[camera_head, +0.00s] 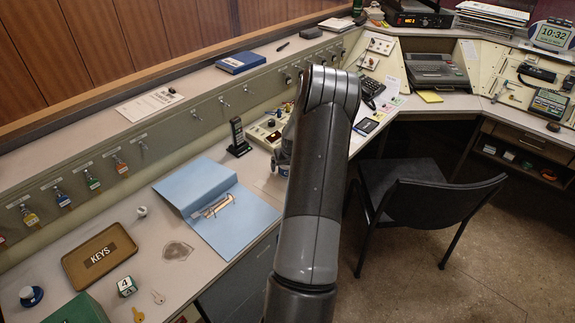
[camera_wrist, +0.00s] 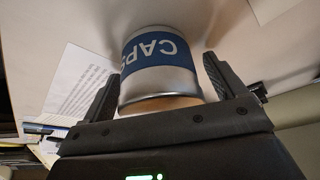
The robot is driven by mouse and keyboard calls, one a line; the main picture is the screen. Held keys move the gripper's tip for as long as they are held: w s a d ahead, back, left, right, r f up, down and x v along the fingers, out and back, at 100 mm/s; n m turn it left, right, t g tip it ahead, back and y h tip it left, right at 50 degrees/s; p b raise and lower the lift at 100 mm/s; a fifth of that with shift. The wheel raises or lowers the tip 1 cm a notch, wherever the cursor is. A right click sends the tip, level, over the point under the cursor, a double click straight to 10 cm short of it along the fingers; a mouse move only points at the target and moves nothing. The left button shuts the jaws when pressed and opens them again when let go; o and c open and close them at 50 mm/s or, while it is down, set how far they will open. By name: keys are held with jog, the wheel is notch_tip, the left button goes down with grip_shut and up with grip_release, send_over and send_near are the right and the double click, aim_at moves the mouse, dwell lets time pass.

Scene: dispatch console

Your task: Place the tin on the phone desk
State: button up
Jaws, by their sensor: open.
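The tin (camera_wrist: 160,62) is a metal can with a blue band lettered "CAPS", upside down in the wrist view. It stands on a pale surface, between the two dark fingers of my gripper (camera_wrist: 162,78). The fingers are open, one on each side of the tin and close to it. In the head view my arm hides the tin and most of my gripper. No label marks the phone desk; a dark phone handset (camera_head: 537,72) lies on the right-hand console (camera_head: 512,97) at the far right.
A blue folder (camera_head: 240,215), a KEYS tray (camera_head: 75,272) and a small black stand (camera_head: 238,137) are on the near desk. A black chair (camera_head: 430,200) stands on the floor before the consoles. Printed paper (camera_wrist: 75,85) lies beside the tin. Open floor is at right.

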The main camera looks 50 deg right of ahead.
jog(key=v, duration=1.2)
jog(key=a+r+n, duration=0.2)
jog(key=a+r, duration=0.7)
jog(key=a, duration=0.5)
jog(key=a+r+n, duration=0.2)
jog(key=a+r, duration=0.6)
jog(key=a, duration=0.5)
jog(key=s+a+r+n+t+y, duration=0.1)
jog(key=s+a+r, duration=0.1)
jog(key=s+a, duration=0.6)
jog(key=s+a+r+n+y, duration=0.1)
jog(key=s+a+r, duration=0.2)
jog(key=s+a, duration=0.6)
jog(key=a, duration=0.3)
jog(key=shift+s+a+t, duration=0.15)
jog(key=shift+a+t, duration=0.15)
jog(key=shift+t, duration=0.1)
